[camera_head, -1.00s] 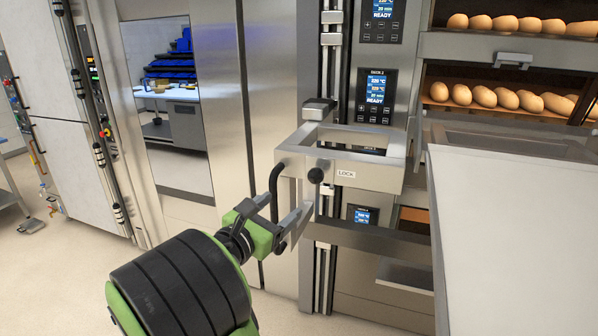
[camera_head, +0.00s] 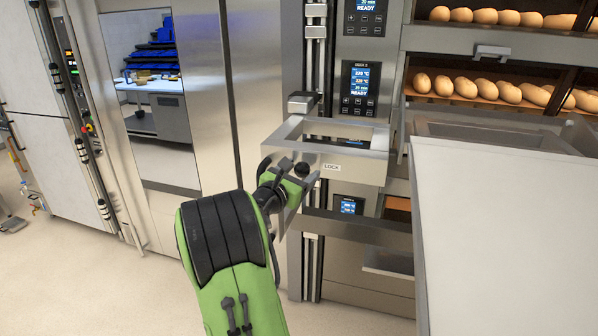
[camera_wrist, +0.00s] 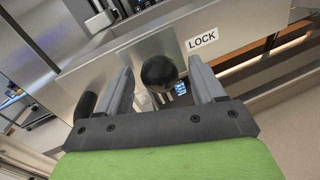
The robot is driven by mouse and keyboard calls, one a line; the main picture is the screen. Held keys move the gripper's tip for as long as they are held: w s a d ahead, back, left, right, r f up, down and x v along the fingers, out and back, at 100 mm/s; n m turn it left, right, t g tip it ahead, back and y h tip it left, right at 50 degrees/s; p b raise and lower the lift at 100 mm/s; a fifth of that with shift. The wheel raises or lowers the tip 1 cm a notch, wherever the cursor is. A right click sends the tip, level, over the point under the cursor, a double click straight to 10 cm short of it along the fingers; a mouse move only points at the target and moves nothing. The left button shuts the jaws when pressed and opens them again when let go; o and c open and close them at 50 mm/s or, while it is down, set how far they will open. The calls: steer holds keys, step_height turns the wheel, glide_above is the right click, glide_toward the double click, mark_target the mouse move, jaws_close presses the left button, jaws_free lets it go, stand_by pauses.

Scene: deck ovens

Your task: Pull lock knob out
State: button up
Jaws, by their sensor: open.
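The lock knob (camera_wrist: 159,73) is a round black ball on the front face of a steel frame, beside a white LOCK label (camera_wrist: 202,39). In the wrist view it sits between the two open fingers of my gripper (camera_wrist: 163,88), with a gap visible on each side. In the head view the knob (camera_head: 301,169) shows just right of my gripper (camera_head: 294,183), left of the label. I cannot tell whether the fingers reach around it in depth.
A black curved handle (camera_wrist: 86,104) is close to the left finger. The steel frame (camera_head: 350,168) juts out from the oven front. A large pale board (camera_head: 505,235) fills the right side. Bread loaves (camera_head: 470,88) lie in the ovens. Open floor lies at the left.

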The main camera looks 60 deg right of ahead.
steer(key=shift+a, duration=0.1)
steer(key=shift+c, duration=0.2)
jaws_close()
steer(key=shift+s+a, duration=0.2)
steer(key=shift+a, duration=1.05)
steer(key=shift+d+f, duration=0.1)
steer(key=shift+c, duration=1.8)
jaws_free()
steer(key=o, duration=0.4)
steer(key=a+b, duration=0.2)
steer(key=a, duration=1.4)
steer(key=shift+w, duration=0.3)
